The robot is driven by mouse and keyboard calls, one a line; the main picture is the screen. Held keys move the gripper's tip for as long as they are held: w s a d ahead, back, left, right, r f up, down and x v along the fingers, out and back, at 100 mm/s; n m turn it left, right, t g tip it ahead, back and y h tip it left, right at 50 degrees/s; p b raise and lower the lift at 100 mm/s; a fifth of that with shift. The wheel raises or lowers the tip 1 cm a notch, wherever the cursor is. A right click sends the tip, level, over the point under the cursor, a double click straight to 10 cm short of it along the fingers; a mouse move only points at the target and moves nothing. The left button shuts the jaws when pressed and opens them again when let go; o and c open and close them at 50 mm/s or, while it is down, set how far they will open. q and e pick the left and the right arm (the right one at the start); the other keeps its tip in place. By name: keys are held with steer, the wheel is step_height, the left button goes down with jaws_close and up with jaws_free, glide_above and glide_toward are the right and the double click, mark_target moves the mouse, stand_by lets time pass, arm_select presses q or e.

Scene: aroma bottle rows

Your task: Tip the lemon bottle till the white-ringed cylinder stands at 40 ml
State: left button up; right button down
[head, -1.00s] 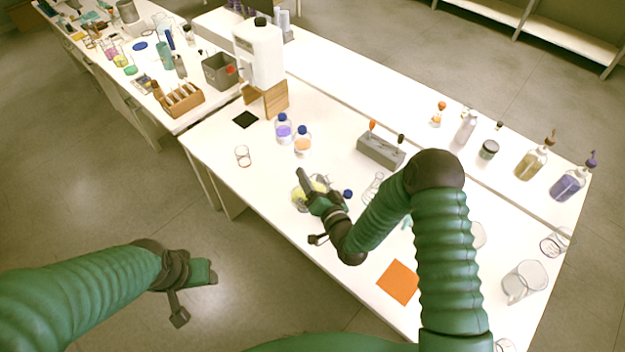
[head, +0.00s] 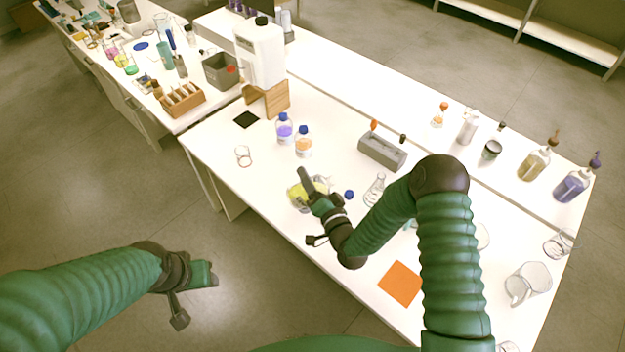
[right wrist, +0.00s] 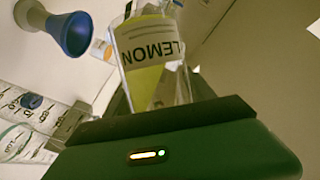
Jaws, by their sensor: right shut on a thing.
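The lemon bottle (head: 299,193), clear with yellow liquid, is held by my right gripper (head: 312,192) over the near part of the bench. In the right wrist view the bottle (right wrist: 148,48) shows its LEMON label upside down and looks tilted, in front of my right gripper's dark edge. Clear glassware with dark graduation marks (right wrist: 28,103) lies at the left of that view; I cannot tell which piece is the white-ringed cylinder or read its level. Clear glassware (head: 374,189) also stands right of the bottle. My left gripper (head: 207,274) hangs off the bench; its jaws are unclear.
A grey holder (head: 382,153), an orange square (head: 400,283) and a beaker (head: 527,285) are around my right arm.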

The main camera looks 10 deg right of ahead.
steer(key=shift+a+f+m+t+b, duration=0.15)
steer(key=shift+f+m+t+b, duration=0.2)
steer(key=shift+m+b, duration=0.7)
stand_by(0.5)
steer(key=shift+f+m+t+b, duration=0.55)
steer(key=shift+f+b, duration=0.4)
steer(key=shift+b, duration=0.75)
stand_by(0.4)
steer(key=shift+d+r+m+b, duration=0.2)
steer(key=shift+r+m+b, duration=0.25)
steer(key=shift+m, duration=0.55)
steer(key=shift+a, duration=0.1)
steer(key=shift+f+m+t+b, duration=0.1)
steer(key=shift+m+t+b, duration=0.2)
steer(key=shift+m+b, duration=0.35)
stand_by(2.6)
